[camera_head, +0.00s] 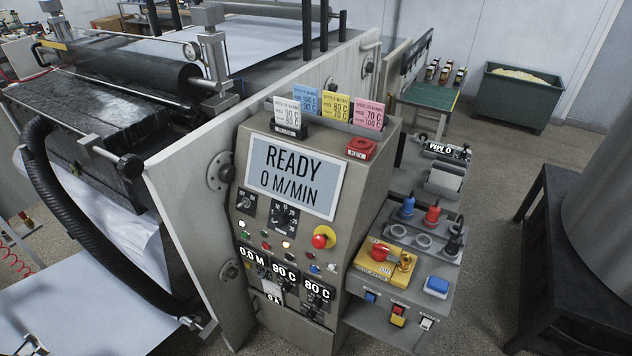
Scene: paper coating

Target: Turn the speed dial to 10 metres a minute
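The control panel (240,240) stands in the middle on a grey machine cabinet. Its display (293,176) reads "READY 0 M/MIN". Below the display, a small black dial with a numbered scale (283,216) looks like the speed dial. Its pointer is too small to read surely. A smaller black switch plate (246,201) sits to its left. Lower down are readouts showing 0.0 M (251,257), 90 C (285,271) and 80 C (318,289), with black knobs near them. Neither of my grippers is in view.
A red and yellow button (323,236) sits right of the dial. Coloured cards (335,106) and a red button (361,147) are on top. A side shelf (385,317) carries a red-handled switch (382,252). A black hose (60,235) hangs at left. A dark stand (560,270) is at right.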

